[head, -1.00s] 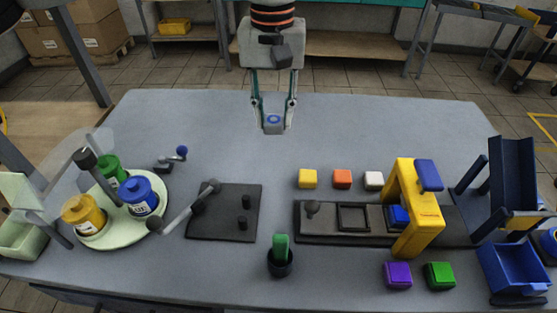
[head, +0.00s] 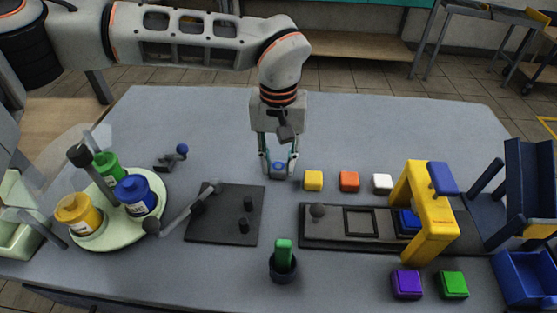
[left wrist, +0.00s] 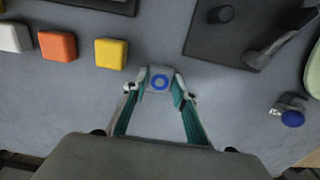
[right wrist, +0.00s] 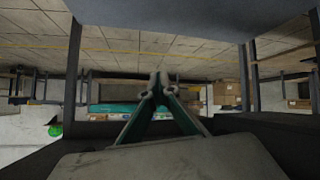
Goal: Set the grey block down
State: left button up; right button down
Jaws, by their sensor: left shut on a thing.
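My right gripper (right wrist: 160,84) shows only in the right wrist view. Its fingertips are together, with nothing seen between them.
An orange block (head: 349,181) and a white block (head: 382,184) continue the row rightward. The dark plate with pegs (head: 225,225) lies nearer, a yellow press (head: 430,215) stands right, and a round tray of jars (head: 88,240) stands left. The far table is clear.

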pick_arm(q)
jog(key=shift+r, duration=0.15)
jog(key=o, duration=0.9)
